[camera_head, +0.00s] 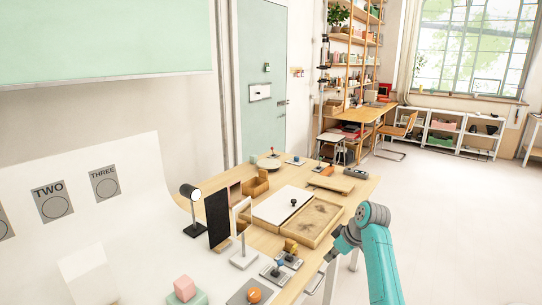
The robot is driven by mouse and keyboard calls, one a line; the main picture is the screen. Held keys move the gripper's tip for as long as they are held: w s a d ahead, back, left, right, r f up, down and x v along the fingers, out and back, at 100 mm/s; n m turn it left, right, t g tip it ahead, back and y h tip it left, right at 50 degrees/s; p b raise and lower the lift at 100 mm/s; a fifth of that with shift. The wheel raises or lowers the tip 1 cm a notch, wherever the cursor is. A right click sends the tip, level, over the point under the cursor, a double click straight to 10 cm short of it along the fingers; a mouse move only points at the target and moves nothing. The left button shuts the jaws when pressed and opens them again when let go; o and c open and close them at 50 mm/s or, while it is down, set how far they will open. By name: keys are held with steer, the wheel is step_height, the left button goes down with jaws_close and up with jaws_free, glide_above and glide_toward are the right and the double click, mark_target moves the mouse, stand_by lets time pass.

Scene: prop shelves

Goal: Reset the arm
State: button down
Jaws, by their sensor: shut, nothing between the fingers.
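My teal arm reaches up from the lower right, with a grey joint at its top. My gripper (331,256) is the small dark grey part left of that joint, shut and empty. It appears in front of the right edge of the wooden table (335,192), near the corner of a shallow wooden tray (329,236). Its fingers are small and partly hidden by the wrist. I cannot tell its exact height above the table edge.
An orange ball (254,295) and pink cube (184,287) sit at the front. Open floor (450,220) lies to the right.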

steer(key=s+f+m+t, duration=0.1)
steer(key=s+f, duration=0.3)
steer(key=f, duration=0.3)
steer(key=s+a+f+m+t+h, duration=0.1)
steer(key=s+f, duration=0.3)
steer(key=f, duration=0.3)
steer(key=s+f+m+t, duration=0.1)
steer(key=s+f, duration=0.3)
steer(key=f, duration=0.3)
steer(key=s+f+m+t+h, duration=0.15)
steer(key=s+f, duration=0.25)
steer(key=s, duration=0.7)
steer(key=s+f+m+t, duration=0.15)
steer(key=s+f, duration=0.35)
steer(key=s, duration=0.5)
steer(key=s+r+m+t+h, duration=0.1)
steer(key=s+r, duration=0.2)
steer(key=s, duration=0.7)
steer(key=s+r+m+t, duration=0.1)
steer(key=s+r, duration=0.2)
steer(key=s, duration=0.6)
steer(key=s+r+m+t, duration=0.1)
steer(key=s+r, duration=0.6)
steer(key=r, duration=0.2)
steer(key=s+r+t, duration=0.2)
steer(key=s+r, duration=0.6)
steer(key=r, duration=0.2)
steer(key=shift+s+d+r+m, duration=0.2)
steer(key=shift+r+m, duration=0.1)
steer(key=shift+m, duration=0.1)
